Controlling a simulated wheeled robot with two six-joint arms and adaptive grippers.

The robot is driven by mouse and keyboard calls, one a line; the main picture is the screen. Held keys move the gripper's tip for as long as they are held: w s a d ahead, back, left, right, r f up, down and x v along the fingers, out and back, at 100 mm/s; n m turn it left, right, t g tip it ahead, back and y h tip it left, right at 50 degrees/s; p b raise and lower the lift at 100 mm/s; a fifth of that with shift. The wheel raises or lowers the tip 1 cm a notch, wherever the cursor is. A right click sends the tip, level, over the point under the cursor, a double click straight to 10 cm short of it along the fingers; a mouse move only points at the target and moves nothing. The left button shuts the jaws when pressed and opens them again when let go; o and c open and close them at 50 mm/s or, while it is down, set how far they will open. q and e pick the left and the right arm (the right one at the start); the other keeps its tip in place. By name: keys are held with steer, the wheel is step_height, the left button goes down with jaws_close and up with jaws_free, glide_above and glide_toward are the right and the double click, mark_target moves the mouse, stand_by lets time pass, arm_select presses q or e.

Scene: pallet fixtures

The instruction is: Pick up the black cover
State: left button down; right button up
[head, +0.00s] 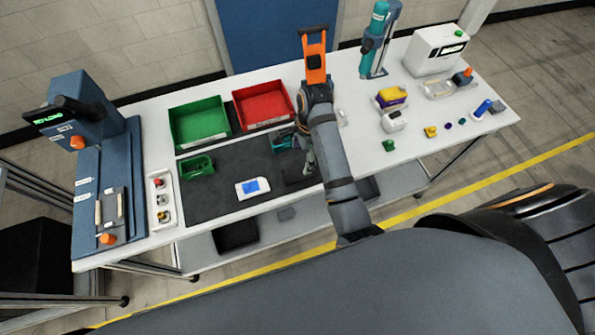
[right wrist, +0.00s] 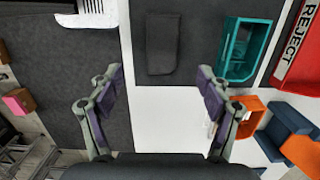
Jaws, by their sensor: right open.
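The black cover (right wrist: 162,43) is a small dark rectangular block lying on a dark grey mat in the right wrist view. My right gripper (right wrist: 160,76) is open and empty, its two fingers spread to either side of the view, with the cover ahead between and beyond the fingertips. In the head view my right gripper (head: 308,160) hangs over the right part of the mat; the arm partly hides that area, and the cover is hard to tell from the dark surface there. My left gripper is not in view.
A teal bin (right wrist: 246,50) stands just right of the cover in the wrist view. A red bin (head: 263,104) and a green bin (head: 199,122) stand at the table's back. A small green tray (head: 197,168) and a white-and-blue item (head: 252,188) lie on the mat (head: 215,208).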

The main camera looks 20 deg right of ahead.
mark_target(298, 171)
steer(key=f, duration=0.3)
steer(key=shift+a+f+p, duration=0.2)
steer(key=shift+f+p, duration=0.1)
steer(key=shift+f, duration=0.2)
steer(key=f+p, duration=0.1)
steer(key=f, duration=0.1)
steer(key=f+p, duration=0.1)
steer(key=f, duration=0.1)
steer(key=shift+w+a+f, duration=0.15)
steer(key=shift+w+f, duration=0.05)
steer(key=shift+f, duration=0.3)
steer(key=c, duration=1.1)
steer(key=shift+c, duration=0.2)
steer(key=shift+w, duration=0.1)
